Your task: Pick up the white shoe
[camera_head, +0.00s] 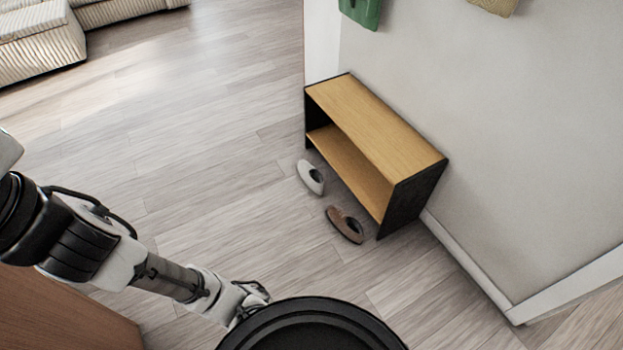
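The white shoe (311,177) lies on the wood floor in front of the low shelf bench, near its open side. A brown shoe (345,224) lies a little below and to the right of it, apart from it. My gripper (254,297) is at the lower middle of the picture, well below and left of both shoes and touching neither. Its fingers are small and partly hidden near the round black top of my body, so I cannot tell whether they are open.
The bench (378,124) has a wooden top, a lower shelf and black sides, and stands along the white wall (480,130). A wooden panel (60,315) is at the lower left. A ribbed sofa (45,35) is at the upper left. The floor (210,170) between is clear.

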